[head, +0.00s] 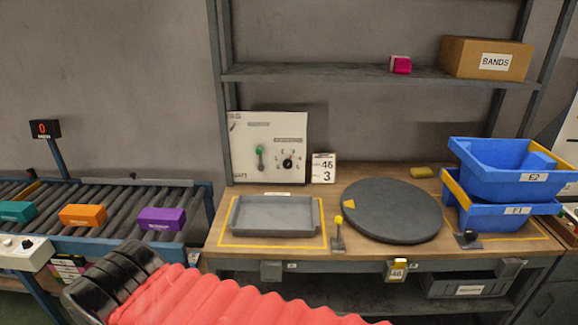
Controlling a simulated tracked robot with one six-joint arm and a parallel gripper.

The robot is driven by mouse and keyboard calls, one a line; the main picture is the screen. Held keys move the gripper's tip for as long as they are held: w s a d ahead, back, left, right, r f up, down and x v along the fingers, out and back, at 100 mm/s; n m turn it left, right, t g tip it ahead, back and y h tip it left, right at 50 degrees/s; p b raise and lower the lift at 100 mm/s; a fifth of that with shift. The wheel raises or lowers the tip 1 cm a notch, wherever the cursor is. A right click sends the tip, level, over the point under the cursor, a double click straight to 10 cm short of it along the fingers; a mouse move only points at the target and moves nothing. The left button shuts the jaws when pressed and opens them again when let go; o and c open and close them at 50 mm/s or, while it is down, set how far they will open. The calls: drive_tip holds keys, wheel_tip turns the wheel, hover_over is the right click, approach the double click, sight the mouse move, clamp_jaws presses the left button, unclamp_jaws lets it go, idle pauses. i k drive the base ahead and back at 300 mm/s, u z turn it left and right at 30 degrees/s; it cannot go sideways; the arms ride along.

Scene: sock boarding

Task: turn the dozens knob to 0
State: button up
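A white control box (25,250) sits at the left edge, at the front of the roller conveyor. It carries a small knob (27,243); its lettering and pointer are too small to read. A dark display (45,129) on a post above the conveyor shows a red 0, with small writing below. A white panel (285,130) on the bench has a green-topped lever (260,155) and a black dial knob (288,163) ringed by marks. I cannot read which knob is labelled dozens. My red-sleeved arm crosses the bottom foreground; my gripper's fingers do not show.
Teal (17,211), orange (83,215) and purple (162,218) blocks lie on the conveyor (120,192). The bench holds a grey tray (235,217), a dark round turntable (391,211) and stacked blue bins (505,180). A shelf above holds a cardboard box (460,57).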

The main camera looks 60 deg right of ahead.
sight(287, 164)
drive_tip(key=z, duration=0.6)
drive_tip(key=i, duration=0.9)
drive_tip(key=z, duration=0.65)
